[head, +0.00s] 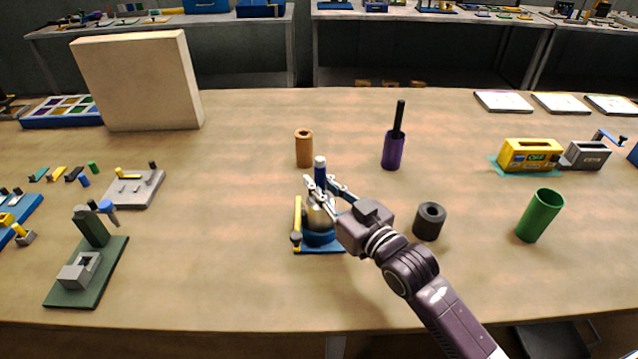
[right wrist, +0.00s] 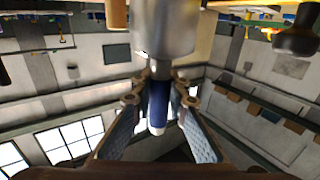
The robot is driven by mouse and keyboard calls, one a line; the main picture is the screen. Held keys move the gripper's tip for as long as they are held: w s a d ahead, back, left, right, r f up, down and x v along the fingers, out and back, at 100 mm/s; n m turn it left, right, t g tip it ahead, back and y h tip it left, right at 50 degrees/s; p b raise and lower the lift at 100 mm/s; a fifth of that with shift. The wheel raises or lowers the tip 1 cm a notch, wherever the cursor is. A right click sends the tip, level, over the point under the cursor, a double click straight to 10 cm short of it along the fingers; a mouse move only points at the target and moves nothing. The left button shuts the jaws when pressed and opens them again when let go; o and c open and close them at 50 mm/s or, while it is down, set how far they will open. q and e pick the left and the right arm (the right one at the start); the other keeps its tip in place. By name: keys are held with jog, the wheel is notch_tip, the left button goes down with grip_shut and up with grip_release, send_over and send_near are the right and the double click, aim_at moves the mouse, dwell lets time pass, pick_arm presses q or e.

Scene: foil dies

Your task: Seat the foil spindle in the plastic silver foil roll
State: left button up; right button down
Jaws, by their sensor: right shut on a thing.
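The foil spindle (head: 320,171) has a blue handle with a white end and stands upright in the head view. My right gripper (head: 324,187) is shut on its handle. In the right wrist view, the fingers (right wrist: 160,100) close around the blue handle (right wrist: 158,103). The silver foil roll (head: 319,217) stands in a blue holder (head: 318,238), partly hidden by my gripper. In the wrist view, a short grey shaft shows between the handle and the silver roll (right wrist: 165,28). How deep the shaft goes cannot be seen. My left gripper is not in view.
A brown roll (head: 304,150) and a purple roll (head: 393,153) with a black spindle stand behind. A dark roll (head: 429,222) and a green tube (head: 539,217) stand to the right. A yellow bar (head: 297,222) is beside the holder. The table's front middle is clear.

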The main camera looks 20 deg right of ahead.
jog(key=shift+f, duration=0.1)
jog(key=c, duration=1.9)
grip_release()
jog(key=shift+f, duration=0.1)
jog(key=shift+r, duration=0.25)
jog(key=shift+b+v, duration=1)
jog(key=shift+v, duration=5.05)
jog(key=shift+f, duration=0.1)
